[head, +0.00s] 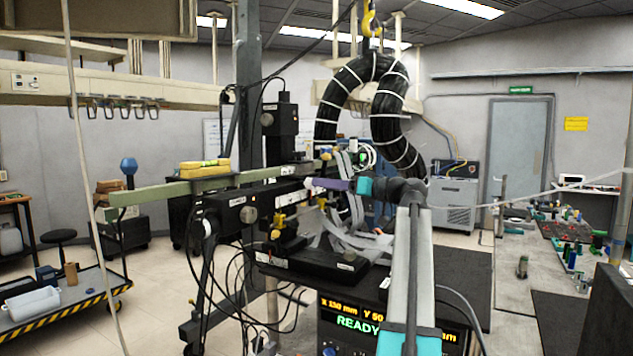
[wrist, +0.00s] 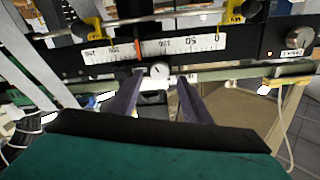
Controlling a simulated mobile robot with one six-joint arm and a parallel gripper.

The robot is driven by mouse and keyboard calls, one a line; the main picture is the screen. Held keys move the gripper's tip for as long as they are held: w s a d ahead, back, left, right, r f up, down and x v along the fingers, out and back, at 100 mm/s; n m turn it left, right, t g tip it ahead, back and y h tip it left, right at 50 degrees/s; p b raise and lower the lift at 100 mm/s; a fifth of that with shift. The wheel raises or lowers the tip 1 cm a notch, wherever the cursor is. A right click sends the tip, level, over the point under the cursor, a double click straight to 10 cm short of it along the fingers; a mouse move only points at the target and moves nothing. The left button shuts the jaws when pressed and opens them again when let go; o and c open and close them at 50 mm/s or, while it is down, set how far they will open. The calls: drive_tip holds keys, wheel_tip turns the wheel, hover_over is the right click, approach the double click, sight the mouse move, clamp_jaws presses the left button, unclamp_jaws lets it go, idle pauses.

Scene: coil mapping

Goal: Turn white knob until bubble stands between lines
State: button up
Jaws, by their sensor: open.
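A round white knob (wrist: 158,71) with a dark mark shows in the wrist view, below the ruler on the black stage. My gripper (wrist: 160,79) is open, its two purple fingers pointing at the knob, one on each side of it in the picture. I cannot tell whether they touch it. In the head view my gripper (head: 313,183) is at the stage's right part, and the knob is not clear there.
The black stage has a ruler (wrist: 160,47) with a red pointer and a silver knob (wrist: 299,38) at its right. Black ribbed hoses (head: 395,120) hang behind my gripper. Loose cables (head: 215,270) hang below the stage. A display (head: 355,322) reads READY.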

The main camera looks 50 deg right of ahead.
drive_tip(key=shift+p+x, duration=0.35)
drive_tip(key=shift+x, duration=1.5)
drive_tip(key=c, duration=0.9)
drive_tip(key=shift+a, duration=0.35)
drive_tip(key=shift+c, duration=0.7)
drive_tip(key=shift+d, duration=0.3)
drive_tip(key=shift+m, duration=0.3)
